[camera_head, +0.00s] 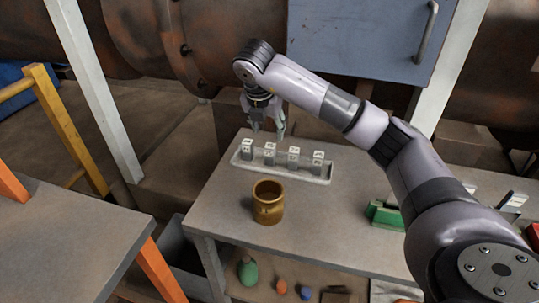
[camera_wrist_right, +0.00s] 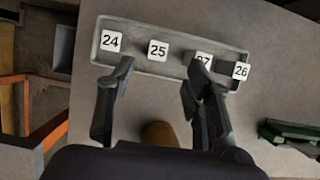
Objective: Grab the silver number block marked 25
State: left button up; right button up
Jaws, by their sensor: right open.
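The silver block marked 25 (camera_wrist_right: 158,51) stands in a light tray (camera_wrist_right: 178,72), between the 24 block (camera_wrist_right: 111,41) and the 27 block (camera_wrist_right: 203,58). In the head view it is the second block from the left (camera_head: 270,153); the digits are too small to read there. The 26 block (camera_wrist_right: 240,71) is at the tray's right end. My right gripper (camera_head: 268,131) is open and points down above the tray. In the right wrist view its fingertips (camera_wrist_right: 158,76) lie either side of and below the 25 block, with nothing between them. My left gripper is not in view.
A brown-gold mug (camera_head: 268,202) stands on the table (camera_head: 330,225) in front of the tray. A green object (camera_head: 384,214) lies to the right. A lower shelf holds several small objects. A blue-grey panel (camera_head: 375,40) and rusty pipes stand behind.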

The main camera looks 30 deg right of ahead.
aim_at(270, 146)
jog(key=p+x, duration=0.1)
jog(key=x, duration=0.5)
jog(key=shift+f+p, duration=0.4)
jog(key=shift+w+d+f, duration=0.15)
jog(key=shift+w+f, duration=0.05)
jog(key=shift+f, duration=0.4)
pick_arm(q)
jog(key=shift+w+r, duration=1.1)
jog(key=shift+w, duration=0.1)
pick_arm(e)
jog(key=shift+c, duration=0.4)
jog(key=c, duration=0.4)
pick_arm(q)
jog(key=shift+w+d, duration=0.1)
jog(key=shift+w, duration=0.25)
pick_arm(e)
grip_shut()
